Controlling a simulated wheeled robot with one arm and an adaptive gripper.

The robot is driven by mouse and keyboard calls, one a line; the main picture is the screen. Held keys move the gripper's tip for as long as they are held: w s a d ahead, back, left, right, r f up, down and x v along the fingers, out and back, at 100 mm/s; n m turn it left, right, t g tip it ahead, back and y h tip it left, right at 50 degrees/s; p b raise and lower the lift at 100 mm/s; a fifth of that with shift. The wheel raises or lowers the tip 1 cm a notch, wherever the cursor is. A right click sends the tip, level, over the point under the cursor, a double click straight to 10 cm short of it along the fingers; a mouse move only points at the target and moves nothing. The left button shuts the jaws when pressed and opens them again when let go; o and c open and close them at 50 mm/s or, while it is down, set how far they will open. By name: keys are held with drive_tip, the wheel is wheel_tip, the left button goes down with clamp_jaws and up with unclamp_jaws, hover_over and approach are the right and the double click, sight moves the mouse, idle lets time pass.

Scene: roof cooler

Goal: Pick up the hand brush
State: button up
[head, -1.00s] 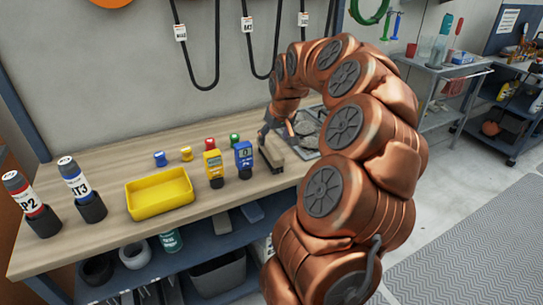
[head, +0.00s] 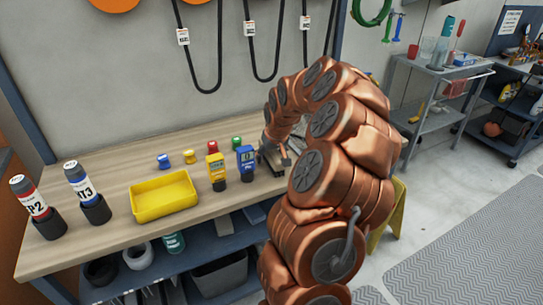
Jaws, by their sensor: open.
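The hand brush (head: 276,164) appears to be the narrow brownish-grey item on the wooden workbench (head: 120,227), just right of the blue meter. It is partly hidden by my gripper and arm. My gripper (head: 271,149) is open and low over the bench at the brush. Its fingers are small and partly covered, so I cannot tell whether they touch the brush or stand around it.
A blue meter (head: 245,160) and a yellow meter (head: 215,168) stand close left of my gripper. A yellow tray (head: 163,196) and two labelled bottles (head: 81,190) are further left. Small coloured knobs (head: 189,157) lie behind. Cables (head: 252,45) hang on the wall.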

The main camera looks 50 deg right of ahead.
clamp_jaws()
idle(0.5)
